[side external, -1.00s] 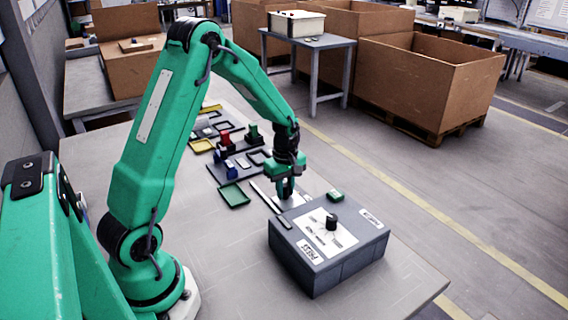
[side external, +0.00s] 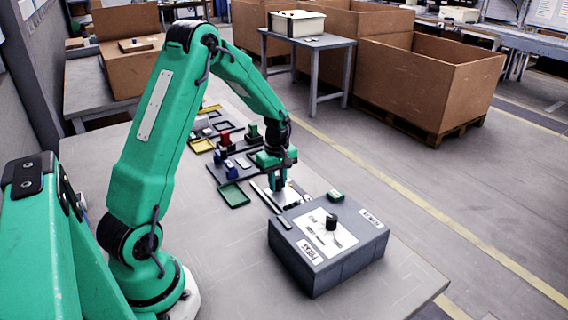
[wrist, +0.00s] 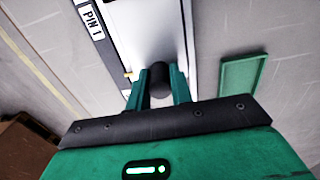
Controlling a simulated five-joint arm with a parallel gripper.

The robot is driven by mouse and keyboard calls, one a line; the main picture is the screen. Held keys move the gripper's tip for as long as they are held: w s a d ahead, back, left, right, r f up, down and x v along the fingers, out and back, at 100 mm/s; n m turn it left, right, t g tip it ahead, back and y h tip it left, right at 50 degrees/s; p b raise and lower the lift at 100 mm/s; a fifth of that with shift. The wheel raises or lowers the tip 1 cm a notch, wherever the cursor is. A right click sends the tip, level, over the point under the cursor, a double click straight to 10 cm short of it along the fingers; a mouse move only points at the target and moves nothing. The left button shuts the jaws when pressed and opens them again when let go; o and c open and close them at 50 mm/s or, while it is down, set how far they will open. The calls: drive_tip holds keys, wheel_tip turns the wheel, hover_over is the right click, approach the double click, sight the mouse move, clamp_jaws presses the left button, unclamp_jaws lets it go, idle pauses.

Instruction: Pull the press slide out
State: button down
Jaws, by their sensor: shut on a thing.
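The press (side external: 340,272) is a grey box with a white top panel, a black knob and a "PRESS" label. The press slide (side external: 295,196) is a pale metal plate on a track behind the box. My gripper (side external: 278,187) is above this plate at the box's far side. In the wrist view the slide (wrist: 140,38) lies between two rails, and my gripper (wrist: 158,88) is shut on its dark round knob (wrist: 159,77). The side view hides the knob behind the fingers.
A green-rimmed tray (side external: 233,195) lies left of my gripper; it also shows in the wrist view (wrist: 242,84). A dark rail labelled "PIN 1" (wrist: 95,22) borders the slide. Small coloured parts and trays stand farther back. A green block (side external: 335,195) sits by the box's back edge.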

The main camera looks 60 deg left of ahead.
drive_tip(key=shift+a, duration=2.8)
drive_tip(key=c, duration=1.2)
unclamp_jaws()
drive_tip(key=shift+o, duration=0.2)
wheel_tip(320, 180, up, 7)
